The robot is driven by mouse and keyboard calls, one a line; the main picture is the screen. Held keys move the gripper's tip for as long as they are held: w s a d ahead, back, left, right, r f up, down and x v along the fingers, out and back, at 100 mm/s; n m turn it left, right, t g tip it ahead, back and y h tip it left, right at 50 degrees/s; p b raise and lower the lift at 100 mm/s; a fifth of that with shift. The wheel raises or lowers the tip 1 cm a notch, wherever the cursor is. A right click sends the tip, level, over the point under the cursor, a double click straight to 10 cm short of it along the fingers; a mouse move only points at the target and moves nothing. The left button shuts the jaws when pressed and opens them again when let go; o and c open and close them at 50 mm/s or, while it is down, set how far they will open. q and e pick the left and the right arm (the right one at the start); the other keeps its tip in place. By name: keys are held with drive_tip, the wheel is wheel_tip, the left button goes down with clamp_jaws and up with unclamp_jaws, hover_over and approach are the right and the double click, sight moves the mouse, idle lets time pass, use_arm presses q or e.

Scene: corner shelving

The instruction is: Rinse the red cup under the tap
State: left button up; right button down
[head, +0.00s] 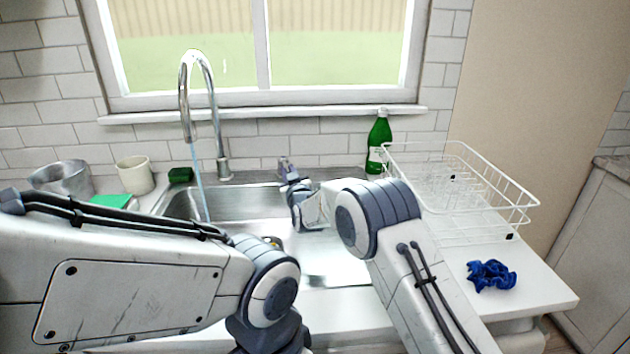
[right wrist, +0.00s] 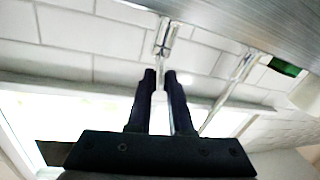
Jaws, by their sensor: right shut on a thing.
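The tap (head: 188,100) is a tall chrome gooseneck behind the sink (head: 330,262). A thin stream of water (head: 199,185) runs from its spout into the left part of the basin. My right gripper (head: 288,174) is at the back edge of the sink, right of the spout, shut on the chrome tap lever. In the right wrist view the lever (right wrist: 165,38) reaches between the two dark fingertips (right wrist: 160,76). My left arm crosses the front left; its gripper is not in view. I see no red cup; my arms hide part of the basin.
A metal pot (head: 62,179), a cream cup (head: 135,175) and a dark green sponge (head: 180,175) stand left of the sink. A green bottle (head: 379,143) and a white wire rack (head: 470,190) are at right. A blue cloth (head: 491,276) lies on the right counter.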

drive_tip(key=shift+a+y, duration=0.1)
drive_tip(key=shift+y, duration=0.2)
use_arm(q)
drive_tip(key=shift+d+f, duration=0.25)
drive_tip(key=shift+d, duration=0.15)
use_arm(e)
drive_tip(key=shift+r, duration=0.1)
drive_tip(key=c, duration=0.8)
unclamp_jaws()
drive_tip(key=shift+c, duration=0.2)
drive_tip(key=shift+d, duration=0.2)
use_arm(q)
drive_tip(key=shift+f+b, duration=0.8)
use_arm(e)
drive_tip(key=v, duration=1)
drive_tip(key=shift+s, duration=0.2)
